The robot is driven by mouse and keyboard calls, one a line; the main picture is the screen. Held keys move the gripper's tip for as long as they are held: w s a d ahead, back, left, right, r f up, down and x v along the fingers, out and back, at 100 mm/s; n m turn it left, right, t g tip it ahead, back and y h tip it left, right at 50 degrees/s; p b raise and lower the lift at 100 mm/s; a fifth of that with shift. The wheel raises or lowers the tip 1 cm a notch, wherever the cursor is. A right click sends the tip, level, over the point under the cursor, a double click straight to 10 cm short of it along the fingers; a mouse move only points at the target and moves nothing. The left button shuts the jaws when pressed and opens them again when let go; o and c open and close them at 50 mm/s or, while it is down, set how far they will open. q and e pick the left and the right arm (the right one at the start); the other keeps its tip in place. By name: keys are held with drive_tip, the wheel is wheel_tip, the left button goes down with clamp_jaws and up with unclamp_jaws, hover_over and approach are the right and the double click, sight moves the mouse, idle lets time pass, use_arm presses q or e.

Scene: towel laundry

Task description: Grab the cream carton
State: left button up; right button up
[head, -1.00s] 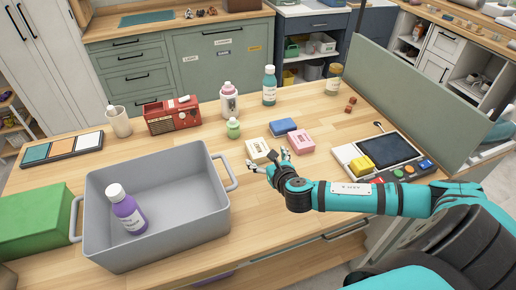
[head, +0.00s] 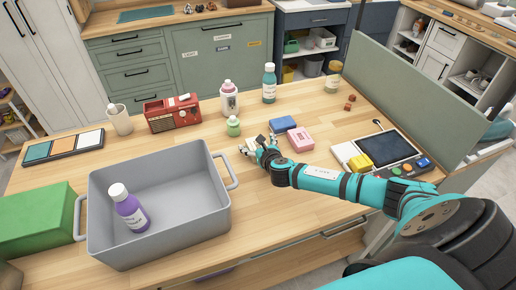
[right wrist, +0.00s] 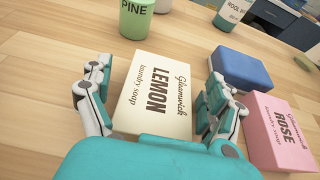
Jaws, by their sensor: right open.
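The cream carton (right wrist: 155,88) reads "LEMON laundry soap" and lies on the wooden table. In the head view only a part of the cream carton (head: 255,143) shows; my right gripper covers the rest. My right gripper (right wrist: 157,95) is open, with one finger on each side of the carton. In the head view the right gripper (head: 257,148) is at the carton from the front. The wrist view does not clearly show whether the fingers touch the carton. My left gripper is not in view.
A pink rose soap carton (right wrist: 283,128) and a blue carton (right wrist: 243,66) lie close on the right. A green bottle (right wrist: 137,17) stands just behind. A grey bin (head: 165,240) with a purple bottle (head: 130,209) stands at left. A tablet console (head: 388,148) is at right.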

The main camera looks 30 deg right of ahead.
drive_tip(key=c, duration=1.3)
drive_tip(key=shift+r, duration=0.2)
